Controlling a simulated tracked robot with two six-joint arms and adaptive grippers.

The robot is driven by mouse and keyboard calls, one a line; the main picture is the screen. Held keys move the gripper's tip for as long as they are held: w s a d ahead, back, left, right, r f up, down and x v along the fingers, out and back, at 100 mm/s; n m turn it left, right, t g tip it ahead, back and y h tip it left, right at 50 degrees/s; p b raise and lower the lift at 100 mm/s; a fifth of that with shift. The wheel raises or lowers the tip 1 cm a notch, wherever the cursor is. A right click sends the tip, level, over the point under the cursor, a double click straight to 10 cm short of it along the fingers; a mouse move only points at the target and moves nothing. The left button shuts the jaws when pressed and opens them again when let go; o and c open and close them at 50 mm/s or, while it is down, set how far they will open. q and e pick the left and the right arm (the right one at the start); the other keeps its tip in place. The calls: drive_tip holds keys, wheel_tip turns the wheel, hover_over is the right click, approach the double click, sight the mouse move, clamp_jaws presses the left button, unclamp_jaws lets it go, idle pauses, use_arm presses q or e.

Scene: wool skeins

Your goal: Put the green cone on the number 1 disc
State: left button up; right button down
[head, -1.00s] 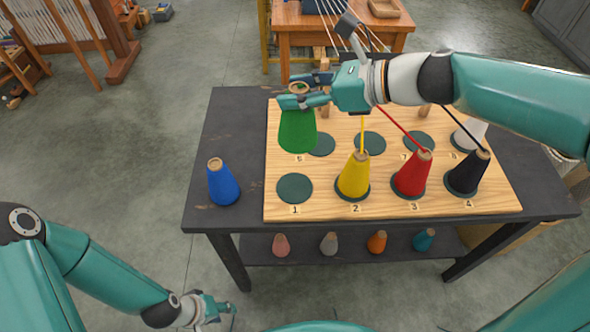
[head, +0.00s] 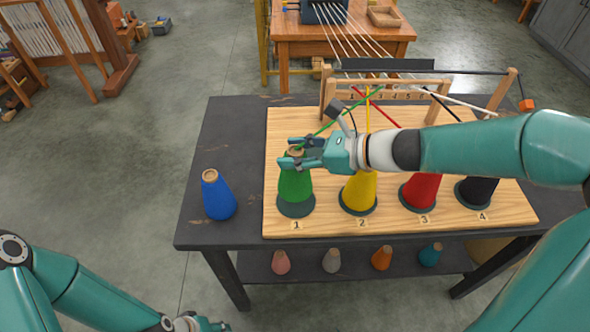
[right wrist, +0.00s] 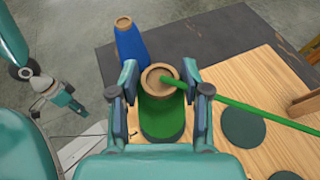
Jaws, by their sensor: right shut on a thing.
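The green cone (head: 295,187) is upright over the number 1 disc (head: 297,211), whose front rim shows below it. I cannot tell whether its base touches the disc. My right gripper (head: 290,156) is shut on the cone's top. In the right wrist view, the green cone (right wrist: 162,118) is between the fingers, with a green strand running from its top to the right. My left gripper (head: 207,325) is low at the bottom edge of the head view, away from the table and partly cut off; its jaws are unclear.
A blue cone (head: 218,197) stands on the dark table left of the wooden board (head: 330,222). Yellow (head: 359,192), red (head: 420,190) and black (head: 478,190) cones stand on discs to the right. A wooden frame with strands (head: 440,105) is behind. Several cones sit on the shelf below.

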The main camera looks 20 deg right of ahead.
wheel_tip(320, 180, down, 4)
drive_tip(key=shift+f+b, duration=0.2)
drive_tip(key=shift+b, duration=0.4)
drive_tip(key=c, duration=0.5)
unclamp_jaws()
drive_tip(key=shift+c, duration=0.2)
drive_tip(key=p+v, duration=0.1)
drive_tip(key=v, duration=1.1)
